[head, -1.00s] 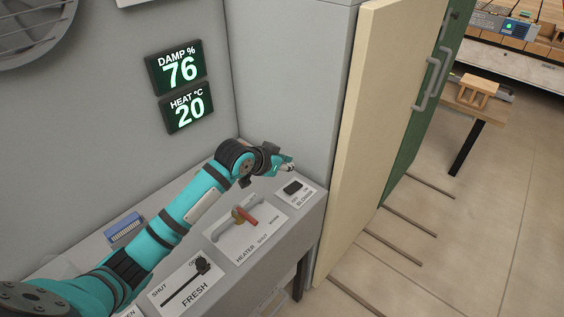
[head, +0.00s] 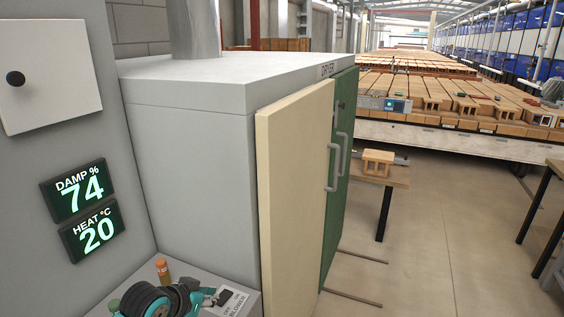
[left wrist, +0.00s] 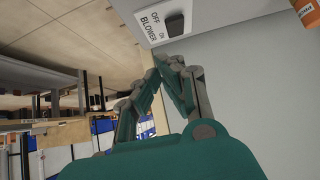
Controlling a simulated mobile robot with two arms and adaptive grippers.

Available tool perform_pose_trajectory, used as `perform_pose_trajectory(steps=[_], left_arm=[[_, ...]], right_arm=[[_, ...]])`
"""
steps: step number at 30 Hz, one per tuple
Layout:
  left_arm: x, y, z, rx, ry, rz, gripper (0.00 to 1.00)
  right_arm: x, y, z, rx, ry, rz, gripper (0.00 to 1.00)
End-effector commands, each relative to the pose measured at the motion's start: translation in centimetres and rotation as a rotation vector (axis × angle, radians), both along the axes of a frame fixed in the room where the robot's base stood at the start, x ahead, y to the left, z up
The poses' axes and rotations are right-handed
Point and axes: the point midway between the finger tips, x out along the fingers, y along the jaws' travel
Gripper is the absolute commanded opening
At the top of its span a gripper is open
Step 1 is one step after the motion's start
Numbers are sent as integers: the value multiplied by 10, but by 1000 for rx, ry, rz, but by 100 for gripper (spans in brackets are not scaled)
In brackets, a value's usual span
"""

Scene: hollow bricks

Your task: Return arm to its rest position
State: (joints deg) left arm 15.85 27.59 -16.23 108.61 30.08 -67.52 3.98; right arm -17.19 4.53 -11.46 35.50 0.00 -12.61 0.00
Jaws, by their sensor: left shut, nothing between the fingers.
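My left arm shows at the bottom of the head view, beside the dryer. Its teal gripper (head: 205,298) is low over the grey panel, close to the black blower switch (head: 225,298). In the left wrist view the fingers of the left gripper (left wrist: 165,60) are together with nothing between them. Their tips are near the blower switch plate (left wrist: 160,20), marked OFF and ON; I cannot tell whether they touch it. My right gripper is in no view.
The grey dryer (head: 190,150) has a cream door panel (head: 295,200) and a green door (head: 338,200). Displays read damp 74 (head: 77,190) and heat 20 (head: 92,233). An orange cylinder (head: 162,270) stands behind my arm. A hollow brick (head: 378,163) sits on a small table (head: 398,178).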

Motion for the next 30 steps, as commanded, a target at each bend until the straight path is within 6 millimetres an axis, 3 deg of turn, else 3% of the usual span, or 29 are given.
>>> perform_pose_trajectory(steps=[1, 4, 6, 12, 25, 30], left_arm=[[-31, -13, -24, 4, 49, -9, 0], [-93, -26, -57, 31, 133, -2, 0], [-130, -28, -71, 51, 184, 17, 0], [-206, -24, -90, 92, 297, 74, 0], [-316, -2, -93, 158, 478, 199, 0], [-307, -3, -130, 164, 493, 197, 0]], right_arm=[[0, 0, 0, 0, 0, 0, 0], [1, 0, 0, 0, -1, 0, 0], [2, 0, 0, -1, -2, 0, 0], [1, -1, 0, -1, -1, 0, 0], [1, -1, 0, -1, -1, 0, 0], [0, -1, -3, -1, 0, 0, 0]])
